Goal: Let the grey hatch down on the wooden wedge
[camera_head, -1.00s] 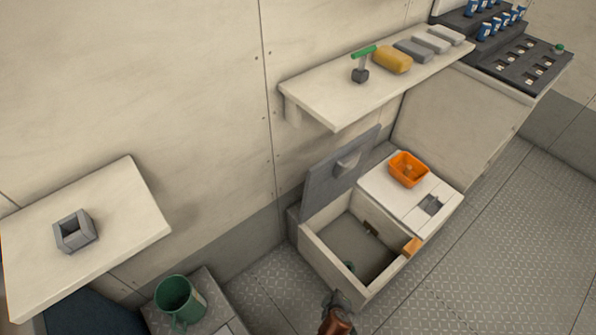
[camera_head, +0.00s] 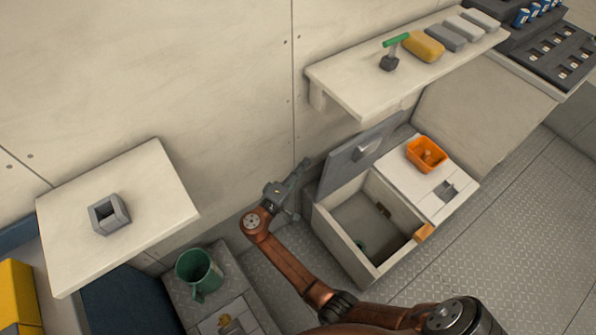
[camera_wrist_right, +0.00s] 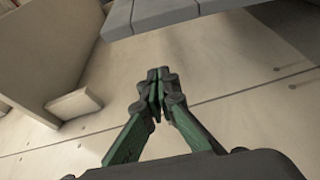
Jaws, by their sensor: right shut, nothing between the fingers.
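The grey hatch (camera_head: 350,165) stands raised at the back of the open locker box, leaning up toward the wall, with a light handle on its face. The wooden wedge (camera_head: 424,232) sits on the box's right rim, near the front corner. My right gripper (camera_head: 303,166) is shut and empty, just left of the hatch and apart from the wedge. Its closed green-and-dark fingers also show in the right wrist view (camera_wrist_right: 158,85), against the pale wall. I cannot tell whether they touch the hatch. My left gripper is out of view.
A wall shelf (camera_head: 352,90) overhangs behind. A green mug (camera_head: 198,271) stands at lower left. Metal floor at right is clear.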

